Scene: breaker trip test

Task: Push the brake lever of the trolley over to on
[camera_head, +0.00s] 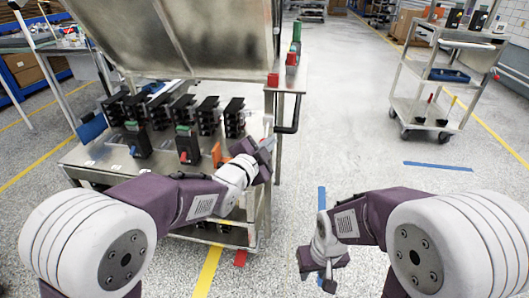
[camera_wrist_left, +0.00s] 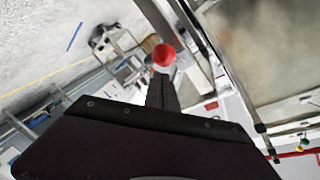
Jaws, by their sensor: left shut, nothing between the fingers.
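The near steel trolley (camera_head: 100,157) fills the left and middle of the head view. My left gripper (camera_head: 266,146) is at its right front corner, shut and empty. In the left wrist view a red ball knob (camera_wrist_left: 163,56) shows just beyond the tips of my left gripper (camera_wrist_left: 161,82). It looks like a lever knob. I cannot tell if the tips touch it, and its stem is hidden. I cannot make out this knob in the head view. My right gripper (camera_head: 324,272) hangs low over the floor at bottom middle; its jaw opening is unclear.
Several black breakers (camera_head: 208,115) stand on the near trolley under a raised steel panel (camera_head: 175,35). A black handle (camera_head: 291,115) is on its right side. Another trolley (camera_head: 437,85) stands at the right. The floor between (camera_head: 345,120) is clear.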

